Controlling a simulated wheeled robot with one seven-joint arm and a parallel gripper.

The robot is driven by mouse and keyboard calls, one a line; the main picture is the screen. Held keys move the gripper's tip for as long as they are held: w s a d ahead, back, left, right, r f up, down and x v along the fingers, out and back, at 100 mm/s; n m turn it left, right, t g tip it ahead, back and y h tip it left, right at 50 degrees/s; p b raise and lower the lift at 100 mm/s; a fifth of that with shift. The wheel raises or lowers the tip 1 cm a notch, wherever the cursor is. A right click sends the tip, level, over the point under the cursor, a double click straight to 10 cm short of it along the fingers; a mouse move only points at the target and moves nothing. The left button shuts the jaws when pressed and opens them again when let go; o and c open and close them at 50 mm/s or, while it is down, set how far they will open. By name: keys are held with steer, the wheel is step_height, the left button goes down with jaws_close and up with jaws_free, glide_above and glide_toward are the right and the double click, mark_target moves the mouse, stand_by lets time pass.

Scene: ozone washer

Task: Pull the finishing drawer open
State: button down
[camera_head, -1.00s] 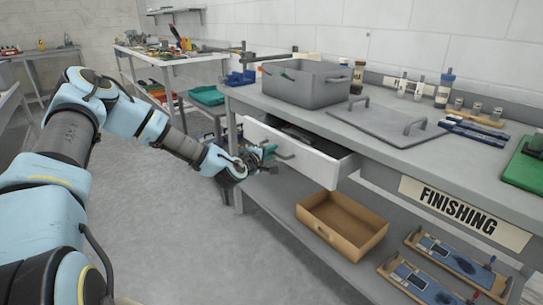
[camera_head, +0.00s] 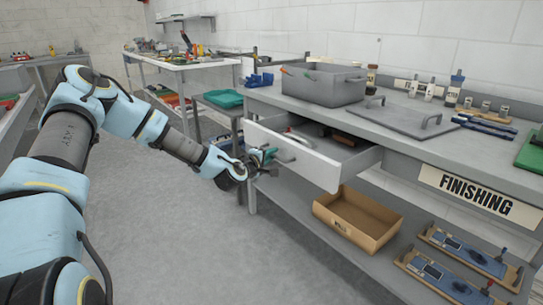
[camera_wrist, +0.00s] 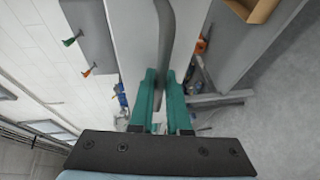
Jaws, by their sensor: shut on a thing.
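The finishing drawer (camera_head: 300,155) is a white-fronted drawer under the grey bench top, left of the FINISHING sign (camera_head: 477,192). It stands pulled out, with dark items and a brown item visible inside. My gripper (camera_head: 268,157) is at the drawer front, shut on its grey bar handle (camera_head: 290,146). In the wrist view, the teal fingers (camera_wrist: 162,100) straddle the grey handle (camera_wrist: 168,45) in front of the white drawer face (camera_wrist: 138,50). How far the drawer runs inside the bench is hidden.
A grey bin (camera_head: 322,83) and a flat lid (camera_head: 402,117) sit on the bench. A cardboard tray (camera_head: 357,217) and blue tool boards (camera_head: 460,262) lie on the lower shelf. A small stand with a green tray (camera_head: 222,98) is behind my gripper. The floor (camera_head: 200,240) in front is clear.

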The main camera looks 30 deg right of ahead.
steer(key=c, duration=0.9)
jaws_free()
steer(key=b+v, duration=0.1)
steer(key=v, duration=0.9)
steer(key=shift+s+a+b, duration=0.25)
steer(key=shift+a+b, duration=0.05)
steer(key=shift+a, duration=0.05)
